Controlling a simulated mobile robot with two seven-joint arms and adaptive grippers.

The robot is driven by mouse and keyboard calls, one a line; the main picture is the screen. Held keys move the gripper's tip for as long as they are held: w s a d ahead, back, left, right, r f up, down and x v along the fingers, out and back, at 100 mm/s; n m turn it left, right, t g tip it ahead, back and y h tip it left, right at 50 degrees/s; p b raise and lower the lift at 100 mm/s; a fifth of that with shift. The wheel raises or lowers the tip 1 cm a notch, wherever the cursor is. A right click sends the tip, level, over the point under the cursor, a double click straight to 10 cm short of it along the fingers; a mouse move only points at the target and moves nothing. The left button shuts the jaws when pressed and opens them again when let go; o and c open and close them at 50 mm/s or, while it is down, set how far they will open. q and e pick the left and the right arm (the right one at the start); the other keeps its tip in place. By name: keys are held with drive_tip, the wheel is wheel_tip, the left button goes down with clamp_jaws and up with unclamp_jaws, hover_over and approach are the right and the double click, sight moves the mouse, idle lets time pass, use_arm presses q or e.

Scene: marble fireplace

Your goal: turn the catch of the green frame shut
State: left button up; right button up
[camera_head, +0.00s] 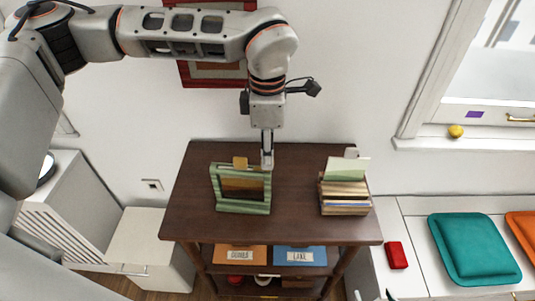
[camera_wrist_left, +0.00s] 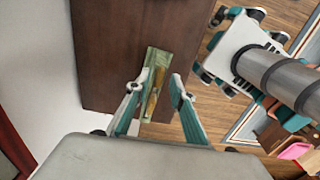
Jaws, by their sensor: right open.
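The green frame (camera_head: 241,208) stands upright on the dark wooden table, with a brown panel inside. A small tan tab (camera_head: 240,162), possibly its catch, shows at the top edge; its exact turn is unclear. My left gripper (camera_head: 267,162) points down at the frame's upper right corner. In the left wrist view the left gripper (camera_wrist_left: 156,92) has its fingers apart, one on each side of the green frame (camera_wrist_left: 161,57), seen from above. Contact cannot be told. Of my right gripper (camera_head: 375,295), only what look like fingertips show at the bottom edge, apart and empty.
The table (camera_head: 300,225) also holds a wooden box (camera_head: 345,205) of cards, right of the frame. Orange and blue labelled bins (camera_head: 300,257) sit on the shelf below. A white bench with a red item (camera_head: 397,255) and teal cushion (camera_head: 473,249) is at right.

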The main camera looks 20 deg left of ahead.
use_arm(q)
drive_tip(key=shift+f, duration=0.7)
clamp_jaws()
drive_tip(key=shift+m, duration=0.6)
unclamp_jaws()
